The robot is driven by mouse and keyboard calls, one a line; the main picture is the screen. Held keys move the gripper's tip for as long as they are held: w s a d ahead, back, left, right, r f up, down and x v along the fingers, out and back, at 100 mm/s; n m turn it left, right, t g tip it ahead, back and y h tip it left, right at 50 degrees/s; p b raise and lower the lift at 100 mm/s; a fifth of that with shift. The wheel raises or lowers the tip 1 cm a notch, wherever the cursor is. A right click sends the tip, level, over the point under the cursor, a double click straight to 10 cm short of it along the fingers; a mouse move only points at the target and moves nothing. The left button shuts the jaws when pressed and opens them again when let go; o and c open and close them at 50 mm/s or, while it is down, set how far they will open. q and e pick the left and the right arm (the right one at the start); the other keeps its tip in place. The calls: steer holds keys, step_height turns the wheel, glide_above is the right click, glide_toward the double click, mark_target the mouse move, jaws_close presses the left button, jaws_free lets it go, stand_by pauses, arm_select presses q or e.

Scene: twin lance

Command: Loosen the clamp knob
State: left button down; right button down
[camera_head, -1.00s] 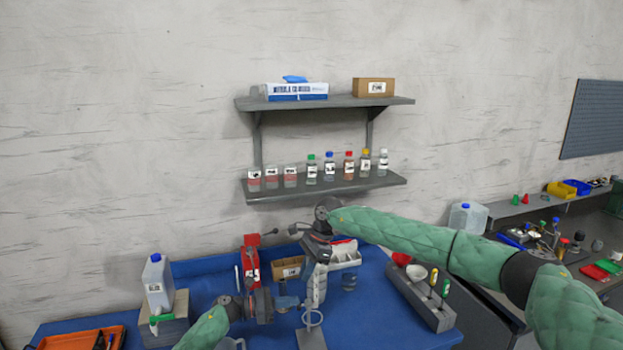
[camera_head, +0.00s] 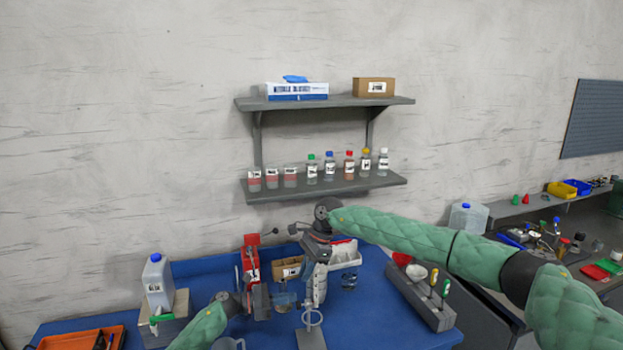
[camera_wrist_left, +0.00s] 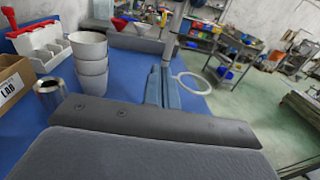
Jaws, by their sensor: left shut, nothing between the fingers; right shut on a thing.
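A stand with a pale ring (camera_head: 313,318) and a flat grey base (camera_head: 311,339) stands upright at the table's front middle. The ring also shows in the left wrist view (camera_wrist_left: 194,83). My right gripper (camera_head: 314,287) points down just above the ring, shut on a part of the stand that its jaws hide. My left gripper (camera_head: 264,303) is shut and empty, left of the stand and apart from it. Its dark grey finger (camera_wrist_left: 155,122) fills the lower left wrist view. I cannot make out the clamp knob itself.
A red-and-grey device (camera_head: 251,262), a LAB-labelled box (camera_head: 290,268) and a white bin (camera_head: 346,255) stand behind. Stacked cups (camera_wrist_left: 90,62) and a metal can (camera_wrist_left: 49,94) are close to the left gripper.

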arm_select(q)
steer(key=v, duration=0.5)
steer(key=shift+a+r, duration=0.1)
steer(key=shift+a, duration=0.05)
arm_select(e)
steer(key=c, duration=1.4)
jaws_free()
